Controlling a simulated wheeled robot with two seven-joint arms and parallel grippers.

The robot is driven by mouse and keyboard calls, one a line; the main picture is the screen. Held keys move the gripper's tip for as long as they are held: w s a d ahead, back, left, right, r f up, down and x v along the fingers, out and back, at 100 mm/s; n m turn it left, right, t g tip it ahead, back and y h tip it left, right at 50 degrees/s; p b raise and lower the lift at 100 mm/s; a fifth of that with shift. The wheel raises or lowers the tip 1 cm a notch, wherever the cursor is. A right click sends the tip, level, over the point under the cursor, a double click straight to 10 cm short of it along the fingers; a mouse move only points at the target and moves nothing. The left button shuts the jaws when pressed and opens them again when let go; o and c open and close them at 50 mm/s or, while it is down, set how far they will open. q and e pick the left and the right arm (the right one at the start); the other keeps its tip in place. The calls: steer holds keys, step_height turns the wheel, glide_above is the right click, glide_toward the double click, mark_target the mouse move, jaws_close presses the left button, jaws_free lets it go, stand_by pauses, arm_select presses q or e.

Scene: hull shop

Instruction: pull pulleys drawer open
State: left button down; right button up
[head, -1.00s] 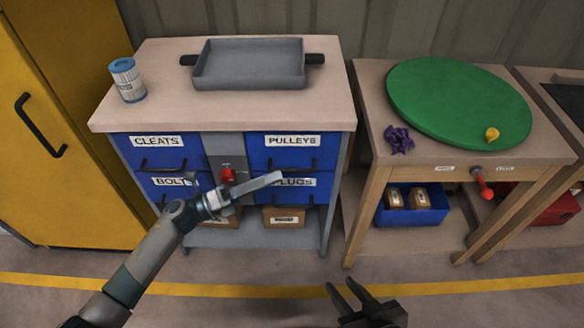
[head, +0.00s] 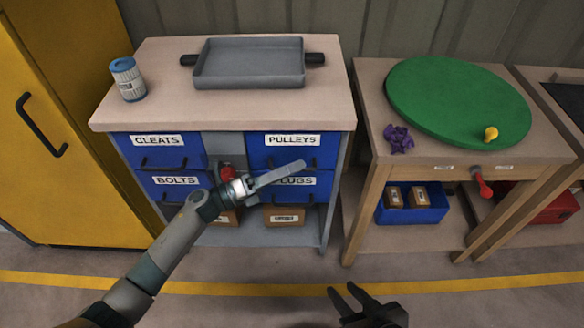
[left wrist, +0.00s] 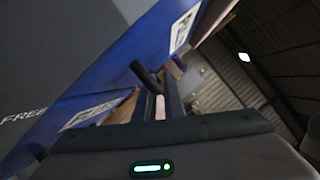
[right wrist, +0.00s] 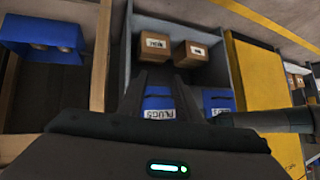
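The blue PULLEYS drawer (head: 270,152) is at the upper right of the cabinet front and looks shut, flush with its neighbours. Its dark handle runs low across its front, partly behind my left gripper. My left gripper (head: 303,165) is in front of the lower edge of this drawer, above the PLUGS label. In the left wrist view a dark handle (left wrist: 147,77) is close to the fingertips (left wrist: 163,90); I cannot tell whether they touch it or how far apart they are. My right gripper (head: 350,296) is open and empty, low in front of the cabinet.
CLEATS (head: 130,152), BOLTS (head: 148,186) and PLUGS (head: 318,185) drawers look shut. A red knob (head: 227,173) sits between the columns. A grey tray (head: 250,82) and a can (head: 128,80) stand on top. A wooden table (head: 375,125) stands at right. The floor in front is clear.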

steer(key=shift+d, duration=0.1)
